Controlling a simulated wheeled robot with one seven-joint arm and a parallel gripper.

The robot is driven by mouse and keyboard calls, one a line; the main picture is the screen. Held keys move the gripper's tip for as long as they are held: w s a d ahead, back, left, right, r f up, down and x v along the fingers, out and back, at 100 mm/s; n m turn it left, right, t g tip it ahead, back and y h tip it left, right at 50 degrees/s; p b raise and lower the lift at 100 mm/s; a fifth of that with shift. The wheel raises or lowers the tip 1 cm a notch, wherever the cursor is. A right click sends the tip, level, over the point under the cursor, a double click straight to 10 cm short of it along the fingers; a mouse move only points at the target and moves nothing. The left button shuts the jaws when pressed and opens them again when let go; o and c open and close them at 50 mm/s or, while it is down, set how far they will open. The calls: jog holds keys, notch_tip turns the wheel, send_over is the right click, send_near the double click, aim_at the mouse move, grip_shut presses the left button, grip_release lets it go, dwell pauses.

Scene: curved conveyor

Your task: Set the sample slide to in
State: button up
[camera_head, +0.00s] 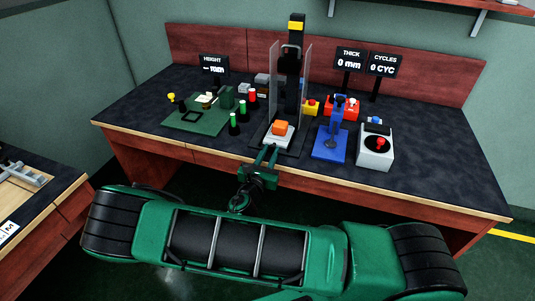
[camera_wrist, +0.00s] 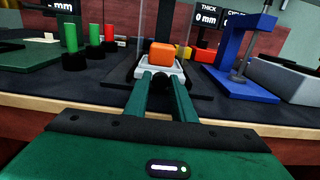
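The sample slide is a pale tray (camera_head: 280,141) bearing an orange block (camera_head: 281,128), at the front of a dark upright test stand. In the wrist view the tray (camera_wrist: 176,69) and block (camera_wrist: 161,55) are straight ahead, with a dark round knob (camera_wrist: 158,80) on the tray's near side. My gripper (camera_head: 267,151) reaches over the bench's front edge to the slide. Its two green fingers (camera_wrist: 162,82) stand apart, with the knob at or between their tips. Whether they touch or clamp the knob is not clear.
Clear guard panels (camera_head: 306,82) flank the stand. Green and red cylinders (camera_head: 234,124) and a green fixture (camera_head: 200,117) are left. The bench's front edge (camera_head: 345,176) lies below my gripper.

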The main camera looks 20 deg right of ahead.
aim_at(274, 143)
grip_shut()
jog(key=x, duration=0.7)
jog(key=shift+w, duration=0.15)
jog(key=shift+a, duration=0.1)
jog(key=o, duration=0.6)
grip_release()
jog(key=v, duration=1)
jog(key=shift+s+a, duration=0.15)
jog(key=shift+s, duration=0.15)
